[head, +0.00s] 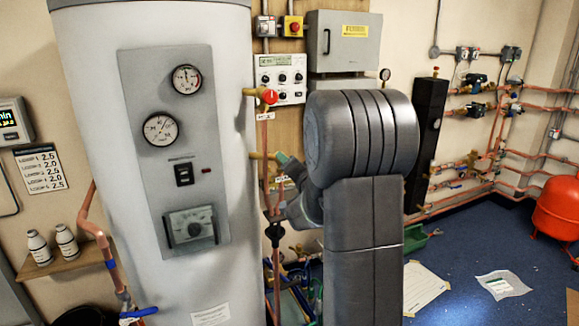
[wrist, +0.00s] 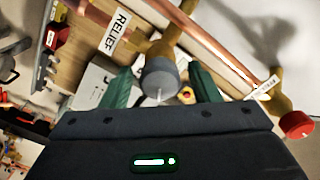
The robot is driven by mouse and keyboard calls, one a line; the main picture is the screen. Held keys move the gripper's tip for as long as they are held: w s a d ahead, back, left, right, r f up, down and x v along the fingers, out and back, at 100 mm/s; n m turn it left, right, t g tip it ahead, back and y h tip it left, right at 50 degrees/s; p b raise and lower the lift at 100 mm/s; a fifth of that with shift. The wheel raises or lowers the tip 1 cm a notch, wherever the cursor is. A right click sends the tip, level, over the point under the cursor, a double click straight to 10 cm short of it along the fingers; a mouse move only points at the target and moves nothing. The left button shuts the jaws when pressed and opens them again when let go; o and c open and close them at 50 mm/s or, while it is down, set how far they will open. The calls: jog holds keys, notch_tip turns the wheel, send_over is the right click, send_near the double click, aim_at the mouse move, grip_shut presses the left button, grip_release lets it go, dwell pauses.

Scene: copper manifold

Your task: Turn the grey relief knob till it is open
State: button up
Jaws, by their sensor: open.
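The grey relief knob (wrist: 160,77) shows in the wrist view on a brass valve body (wrist: 168,45), beside a white tag reading RELIEF (wrist: 115,32). A pale line marks the side of the knob facing me. My gripper (wrist: 161,70) is open, with one green finger on each side of the knob. A gap seems to show on both sides; I cannot tell how deep the knob sits between the fingers. In the head view a green fingertip (head: 282,158) is near the brass pipework, and my arm hides the grey knob.
A red knob (head: 268,96) sits on a brass valve above my gripper in the head view; it also shows in the wrist view (wrist: 297,125). Copper pipes run close by. The large white cylinder (head: 90,90) stands just left. A grey box (head: 343,40) hangs behind.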

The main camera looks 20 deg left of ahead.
jog(key=b+v, duration=0.1)
jog(key=v, duration=1.2)
jog(key=shift+s+d+b, duration=0.25)
jog(key=shift+s+b, duration=0.05)
jog(key=shift+a, duration=0.1)
jog(key=p+x, duration=0.1)
jog(key=x, duration=1.2)
jog(key=shift+w+a+p, duration=0.25)
jog(key=shift+w+p, duration=0.05)
jog(key=shift+w, duration=0.05)
jog(key=shift+d, duration=0.1)
